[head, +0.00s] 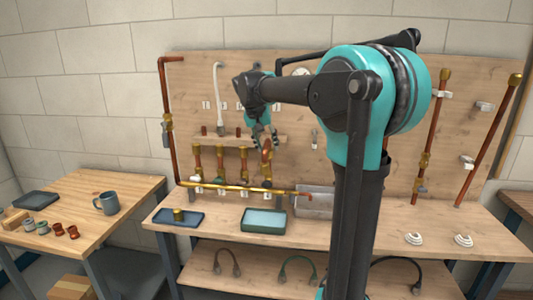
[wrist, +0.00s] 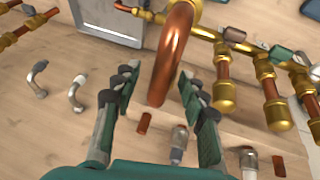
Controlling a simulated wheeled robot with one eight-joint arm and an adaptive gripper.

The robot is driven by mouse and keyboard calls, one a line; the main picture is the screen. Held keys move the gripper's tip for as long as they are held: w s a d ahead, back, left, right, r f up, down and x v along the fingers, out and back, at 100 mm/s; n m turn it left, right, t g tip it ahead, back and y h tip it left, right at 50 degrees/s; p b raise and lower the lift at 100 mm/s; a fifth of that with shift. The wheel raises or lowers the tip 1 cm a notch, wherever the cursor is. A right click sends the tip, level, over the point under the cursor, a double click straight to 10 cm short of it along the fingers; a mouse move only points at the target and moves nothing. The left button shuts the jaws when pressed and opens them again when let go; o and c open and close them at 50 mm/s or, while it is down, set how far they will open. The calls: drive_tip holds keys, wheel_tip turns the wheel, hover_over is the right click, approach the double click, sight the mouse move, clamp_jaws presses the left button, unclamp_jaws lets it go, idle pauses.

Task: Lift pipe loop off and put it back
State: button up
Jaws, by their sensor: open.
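The copper pipe loop (head: 266,151) shows in the head view at the right end of the brass and copper pipework on the bench, small and partly covered by my gripper. In the wrist view the loop (wrist: 174,48) is a thick, shiny curved tube. My gripper (head: 264,137) is open. In the wrist view its two green-padded fingers (wrist: 157,88) stand on either side of the loop's lower leg. A gap shows between the tube and each pad. The brass manifold (wrist: 225,37) lies behind the loop. How the loop's ends are seated is hard to tell.
Brass-tipped copper stubs (wrist: 268,92) stand to the right of my fingers in the wrist view. A grey metal tray (wrist: 133,37) is at the top left there. A teal tray (head: 264,228) and a dark blue tray (head: 190,219) sit on the bench front. The right bench is mostly clear.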

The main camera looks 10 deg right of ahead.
drive_tip(key=shift+c, duration=0.5)
clamp_jaws()
drive_tip(key=shift+r, duration=0.1)
wheel_tip(320, 180, up, 24)
drive_tip(key=shift+r, duration=0.2)
idle(0.9)
